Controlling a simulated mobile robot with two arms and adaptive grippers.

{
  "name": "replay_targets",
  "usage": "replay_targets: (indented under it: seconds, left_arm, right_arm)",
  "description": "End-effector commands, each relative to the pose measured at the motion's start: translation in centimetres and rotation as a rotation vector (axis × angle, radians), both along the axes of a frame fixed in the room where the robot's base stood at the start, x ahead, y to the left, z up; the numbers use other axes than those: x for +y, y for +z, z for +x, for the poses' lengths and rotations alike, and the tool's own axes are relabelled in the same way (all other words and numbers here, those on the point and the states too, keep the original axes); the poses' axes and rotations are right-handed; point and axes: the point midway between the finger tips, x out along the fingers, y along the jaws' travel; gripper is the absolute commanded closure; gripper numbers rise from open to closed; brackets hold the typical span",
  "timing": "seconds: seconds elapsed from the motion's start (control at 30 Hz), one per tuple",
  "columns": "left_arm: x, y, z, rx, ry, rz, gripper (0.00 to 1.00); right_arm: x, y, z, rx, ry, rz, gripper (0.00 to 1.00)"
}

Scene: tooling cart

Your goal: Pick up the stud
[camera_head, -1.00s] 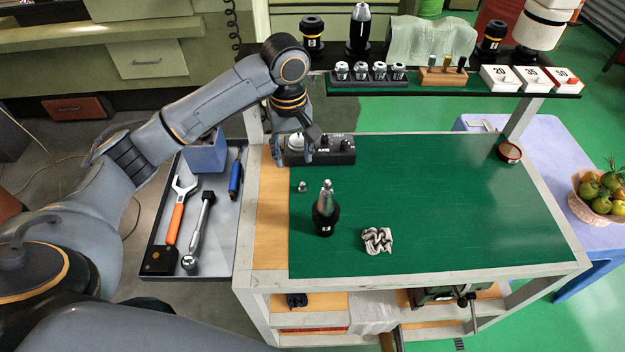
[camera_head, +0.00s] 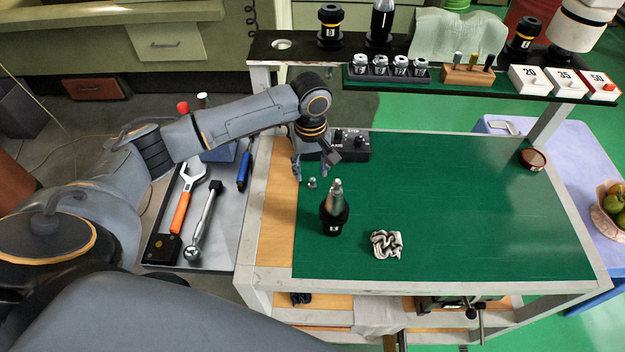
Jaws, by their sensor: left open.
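The stud (camera_head: 312,183), a small silver piece, stands on the green mat near its left edge. My left gripper (camera_head: 311,173) is open and empty, pointing down. In the picture its fingertips are just above and to either side of the stud. I cannot tell the exact height gap, and no contact is clear. A black tool holder (camera_head: 334,213) with a silver tip stands upright just in front and to the right of the stud. My right gripper is not in view.
A black control box (camera_head: 350,145) sits close behind the gripper. A crumpled cloth (camera_head: 386,244) lies at front, a round red-rimmed container (camera_head: 533,158) at back right. A shelf with collets (camera_head: 390,70) overhangs the back. The mat's right side (camera_head: 470,210) is clear.

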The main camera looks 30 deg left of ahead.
Motion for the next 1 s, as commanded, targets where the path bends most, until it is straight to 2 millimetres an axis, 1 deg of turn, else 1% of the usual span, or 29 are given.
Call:
replay_targets:
  seconds: [0.03,0.07,0.1,0.2,0.3,0.5,0.57,0.6,0.73,1.0]
  left_arm:
    - [-0.2,-0.5,0.0,0.003,0.001,0.001,0.53]
    - [-0.3,-1.0,0.0,0.003,0.000,0.001,0.53]
    - [-0.3,-1.7,0.1,0.003,0.001,0.002,0.53]
    - [-0.3,-2.9,0.1,0.001,0.001,0.002,0.53]
    - [-0.3,-3.4,0.1,-0.001,0.000,0.001,0.53]
    - [-0.3,-3.5,0.1,-0.001,0.000,0.001,0.53]
    - [-0.3,-3.5,0.1,-0.001,0.000,0.001,0.65]
    - [-0.3,-3.5,0.1,-0.001,0.000,0.001,0.73]
    - [-0.3,-3.5,0.1,-0.002,0.000,0.001,0.99]
    - [-0.3,-3.5,0.0,0.001,0.000,0.002,1.00]
  right_arm:
    - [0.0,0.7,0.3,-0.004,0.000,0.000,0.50]
    - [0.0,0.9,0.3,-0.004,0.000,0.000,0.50]
    - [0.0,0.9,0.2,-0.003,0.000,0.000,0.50]
    - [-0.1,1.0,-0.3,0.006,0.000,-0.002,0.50]
    - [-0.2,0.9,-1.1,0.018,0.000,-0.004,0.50]
    - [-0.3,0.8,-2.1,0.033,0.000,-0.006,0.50]
    - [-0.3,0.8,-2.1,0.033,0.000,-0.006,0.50]
    - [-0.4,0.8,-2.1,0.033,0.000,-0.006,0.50]
    - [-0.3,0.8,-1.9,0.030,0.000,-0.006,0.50]
    - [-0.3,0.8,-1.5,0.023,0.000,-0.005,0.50]
